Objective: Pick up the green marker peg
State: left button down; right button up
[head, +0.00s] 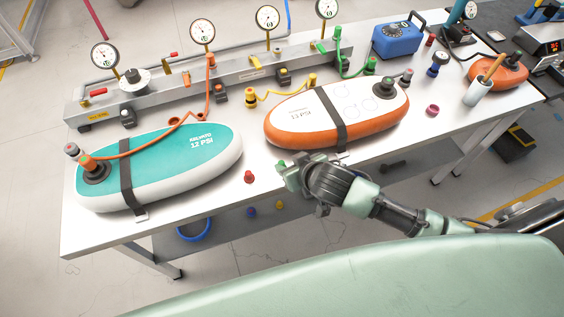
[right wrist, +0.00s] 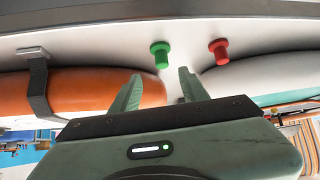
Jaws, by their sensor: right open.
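The green marker peg (right wrist: 160,55) stands on the white bench top in the right wrist view. It shows just beyond the fingertips of my right gripper (right wrist: 159,84), roughly in line with the gap between them. The right gripper is open and empty, and its fingers do not touch the peg. In the head view the right gripper (head: 285,171) is at the near edge of the bench, between the two large boards. A small bit of the green peg (head: 281,164) shows there, mostly hidden by the gripper. My left gripper is not in view.
A red peg (head: 248,176) stands to the left of the green one in the head view. The teal board (head: 165,165) and the orange-and-white board (head: 300,135) lie strapped on the bench (head: 95,226) either side. A gauge rail (head: 180,84) runs behind them.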

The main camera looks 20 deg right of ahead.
aim_at(281, 163)
jog(key=x, duration=0.3)
jog(key=p+x, duration=0.1)
jog(key=x, duration=0.2)
jog(key=shift+a+f, duration=0.25)
jog(key=shift+f, duration=0.1)
jog(key=shift+s, duration=0.1)
grip_shut()
jog(key=shift+f, duration=0.1)
